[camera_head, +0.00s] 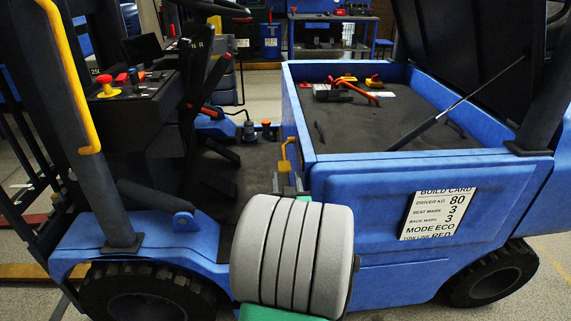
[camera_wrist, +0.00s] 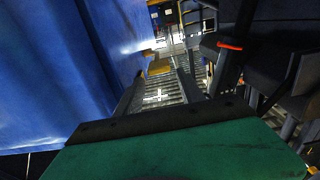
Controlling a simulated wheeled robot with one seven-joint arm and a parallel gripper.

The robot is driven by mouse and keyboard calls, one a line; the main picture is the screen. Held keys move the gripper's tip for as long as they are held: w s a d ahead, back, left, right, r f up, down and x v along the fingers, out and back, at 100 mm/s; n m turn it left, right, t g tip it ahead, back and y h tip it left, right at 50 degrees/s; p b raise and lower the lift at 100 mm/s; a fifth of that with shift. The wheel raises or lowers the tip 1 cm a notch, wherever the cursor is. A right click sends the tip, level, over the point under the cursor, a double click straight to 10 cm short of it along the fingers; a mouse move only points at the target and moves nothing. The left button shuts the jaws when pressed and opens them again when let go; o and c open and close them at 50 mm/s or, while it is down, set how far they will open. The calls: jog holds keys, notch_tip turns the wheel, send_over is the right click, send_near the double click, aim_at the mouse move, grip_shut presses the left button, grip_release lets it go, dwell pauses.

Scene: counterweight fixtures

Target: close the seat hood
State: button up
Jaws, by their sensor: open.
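The seat hood (camera_head: 465,50) is the dark panel standing raised at the upper right in the head view, cut off by the top edge. A thin strut (camera_head: 462,98) runs from it down to the rim of the open blue seat box (camera_head: 400,158). The hood cannot be made out in the wrist view. My gripper (camera_wrist: 160,82) is open and looks empty, low beside a blue panel in the wrist view. In the head view my grey wrist hides most of it, at the box's near left corner.
Red-handled tools (camera_head: 350,88) lie on the dark surface inside the box. A build card (camera_head: 438,214) is on its near side. A yellow-railed post (camera_head: 78,90) and a control console (camera_head: 125,95) stand at the left. The footwell (camera_head: 245,165) lies between console and box.

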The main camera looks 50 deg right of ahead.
aim_at(285, 171)
jog(key=x, duration=0.4)
jog(key=shift+w+d, duration=0.25)
jog(key=shift+d, duration=0.1)
jog(key=shift+c, duration=0.3)
grip_shut()
dwell(0.7)
